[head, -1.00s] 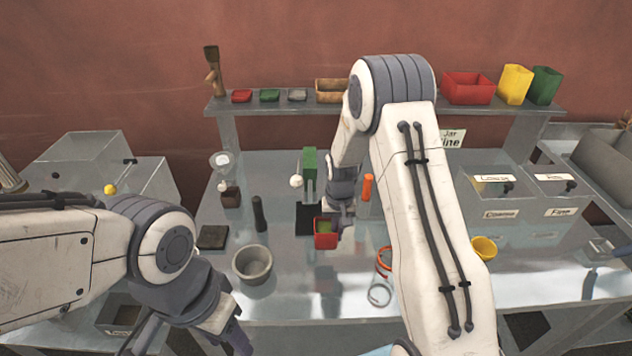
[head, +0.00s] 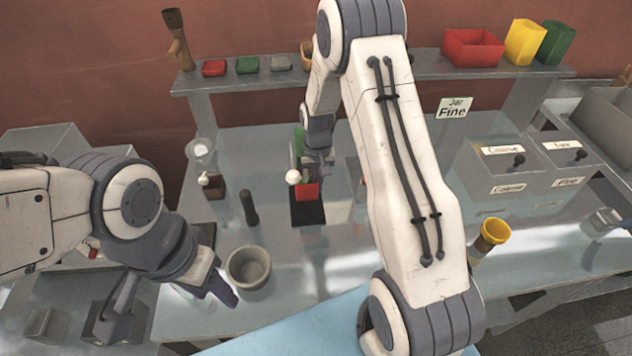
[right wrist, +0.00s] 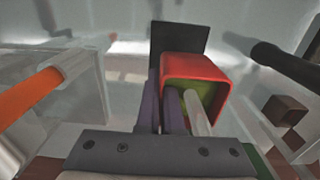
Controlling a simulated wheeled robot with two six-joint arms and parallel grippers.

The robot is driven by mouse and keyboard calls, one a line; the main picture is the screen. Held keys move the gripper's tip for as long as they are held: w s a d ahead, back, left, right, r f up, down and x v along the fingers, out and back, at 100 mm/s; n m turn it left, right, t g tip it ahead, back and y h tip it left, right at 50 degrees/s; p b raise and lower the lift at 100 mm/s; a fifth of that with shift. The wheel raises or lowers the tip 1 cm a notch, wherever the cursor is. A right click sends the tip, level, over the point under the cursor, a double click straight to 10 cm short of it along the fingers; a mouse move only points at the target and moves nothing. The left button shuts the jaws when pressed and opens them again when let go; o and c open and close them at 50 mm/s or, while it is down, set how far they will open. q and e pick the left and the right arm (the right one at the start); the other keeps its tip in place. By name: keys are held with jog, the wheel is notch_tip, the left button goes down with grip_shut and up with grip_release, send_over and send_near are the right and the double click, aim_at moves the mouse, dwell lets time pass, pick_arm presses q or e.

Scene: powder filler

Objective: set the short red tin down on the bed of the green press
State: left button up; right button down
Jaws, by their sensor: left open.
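The short red tin (head: 307,194), with green contents, is over the black bed (head: 309,214) of the green press (head: 299,140). My right gripper (head: 318,158) is at the tin's back edge, partly hiding it. In the right wrist view the two purple fingers straddle one wall of the tin (right wrist: 213,68), one inside and one outside, and look closed on it. The bed (right wrist: 180,37) extends past the tin there. I cannot tell whether the tin touches the bed. My left gripper (head: 170,292) is open and empty at the lower left.
The press's white knob (head: 293,177) is close left of the tin. A grey bowl (head: 249,268) and a dark pestle-like rod (head: 249,208) stand to the left. A yellow cup (head: 493,231) and labelled boxes (head: 505,170) are right. A shelf (head: 400,72) spans the back.

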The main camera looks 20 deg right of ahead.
aim_at(317, 207)
jog(key=shift+s, duration=0.1)
jog(key=shift+f, duration=0.15)
jog(key=shift+a+f+b, duration=0.1)
jog(key=shift+f+b, duration=1.95)
jog(key=shift+f, duration=0.7)
jog(key=shift+f+b, duration=0.45)
jog(key=shift+f, duration=0.15)
jog(key=c, duration=1)
grip_release()
jog(key=shift+s, duration=0.1)
jog(key=shift+r, duration=0.1)
